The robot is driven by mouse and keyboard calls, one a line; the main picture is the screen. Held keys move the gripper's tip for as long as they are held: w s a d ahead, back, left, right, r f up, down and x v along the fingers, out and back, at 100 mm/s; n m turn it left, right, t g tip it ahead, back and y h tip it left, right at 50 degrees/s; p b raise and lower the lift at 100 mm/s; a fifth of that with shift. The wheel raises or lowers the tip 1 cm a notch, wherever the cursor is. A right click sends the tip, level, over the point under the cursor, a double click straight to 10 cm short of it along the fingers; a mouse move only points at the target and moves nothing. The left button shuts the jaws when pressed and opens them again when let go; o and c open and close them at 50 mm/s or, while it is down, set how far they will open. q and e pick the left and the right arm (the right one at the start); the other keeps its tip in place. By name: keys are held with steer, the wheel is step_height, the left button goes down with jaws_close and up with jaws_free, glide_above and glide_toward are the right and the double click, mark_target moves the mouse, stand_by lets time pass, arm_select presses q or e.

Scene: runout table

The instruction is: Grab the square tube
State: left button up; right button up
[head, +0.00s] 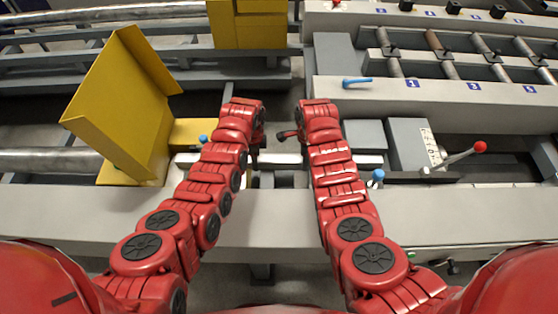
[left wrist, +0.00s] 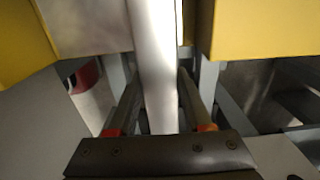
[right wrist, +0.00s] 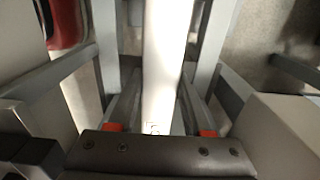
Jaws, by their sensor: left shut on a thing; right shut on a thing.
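The square tube (head: 280,158) is a pale, bright bar lying left to right across the runout table, in front of my two hands. My left gripper (head: 256,154) is shut on it left of its middle, and my right gripper (head: 304,155) is shut on it further right. In the left wrist view the tube (left wrist: 155,65) runs between the two fingers (left wrist: 160,118). In the right wrist view the tube (right wrist: 165,60) also passes between the fingers (right wrist: 160,118). My forearms cover parts of the tube in the head view.
A yellow angled guard (head: 122,105) stands at the left. A grey block (head: 410,145) and a red-knobbed lever (head: 480,147) are at the right. Blue-handled levers (head: 357,81) sit nearby. The roller track (head: 440,55) lies at the back right.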

arm_select(q)
jaws_close()
arm_select(e)
jaws_close()
arm_select(q)
steer(key=shift+r, duration=0.15)
arm_select(e)
steer(key=shift+r, duration=0.1)
stand_by(0.4)
